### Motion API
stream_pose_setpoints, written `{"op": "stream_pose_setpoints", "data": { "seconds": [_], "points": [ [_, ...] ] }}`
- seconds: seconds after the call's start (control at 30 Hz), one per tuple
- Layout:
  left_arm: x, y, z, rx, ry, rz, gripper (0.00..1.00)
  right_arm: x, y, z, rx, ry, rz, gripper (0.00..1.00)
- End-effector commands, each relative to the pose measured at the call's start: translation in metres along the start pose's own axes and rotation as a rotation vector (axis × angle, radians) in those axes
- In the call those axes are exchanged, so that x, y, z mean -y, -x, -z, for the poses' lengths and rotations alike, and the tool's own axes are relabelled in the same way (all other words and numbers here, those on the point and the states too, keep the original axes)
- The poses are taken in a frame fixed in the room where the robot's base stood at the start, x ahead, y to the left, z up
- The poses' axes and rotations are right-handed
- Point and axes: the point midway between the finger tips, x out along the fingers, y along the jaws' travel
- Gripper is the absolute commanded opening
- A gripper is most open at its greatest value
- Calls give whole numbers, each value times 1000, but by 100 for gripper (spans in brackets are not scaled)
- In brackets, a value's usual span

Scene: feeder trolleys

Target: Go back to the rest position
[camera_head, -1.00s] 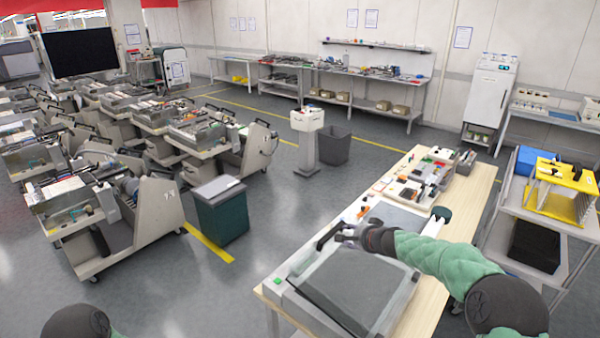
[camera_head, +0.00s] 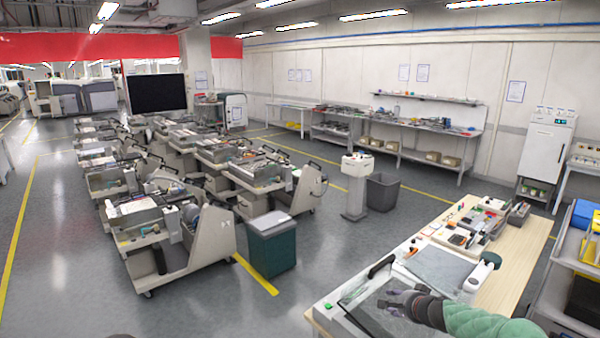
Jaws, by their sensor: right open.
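My right gripper (camera_head: 392,301) is at the bottom right of the head view, over the grey lid of a white device (camera_head: 340,318) on the wooden table. It is open, with nothing seen between its fingers. It is small and dark in the picture, so I cannot tell whether it touches the lid. The green-sleeved forearm comes in from the lower right. My left gripper is not in view.
The wooden table (camera_head: 520,262) also bears small parts and trays. Feeder trolleys (camera_head: 207,252) stand at the left. A dark green bin (camera_head: 272,250) and a white pedestal (camera_head: 355,200) stand on the floor. Open floor lies between trolleys and table.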

Motion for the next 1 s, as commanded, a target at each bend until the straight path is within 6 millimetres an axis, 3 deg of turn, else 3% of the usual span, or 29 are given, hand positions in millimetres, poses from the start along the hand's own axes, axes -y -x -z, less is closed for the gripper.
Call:
{"op": "stream_pose_setpoints", "data": {
  "seconds": [0.27,0.47,0.57,0.73,0.9,1.0],
  "points": [
    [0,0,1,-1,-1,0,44,-48,-19,-37,51,47,-96,43],
    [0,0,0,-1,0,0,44,-99,-33,-80,111,110,-193,43],
    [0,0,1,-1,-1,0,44,-137,-37,-114,162,160,-258,43],
    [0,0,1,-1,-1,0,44,-215,-32,-190,286,288,-373,43],
    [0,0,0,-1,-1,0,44,-285,-4,-269,436,425,-443,43],
    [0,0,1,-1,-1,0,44,-315,17,-309,520,491,-456,43]
  ]
}}
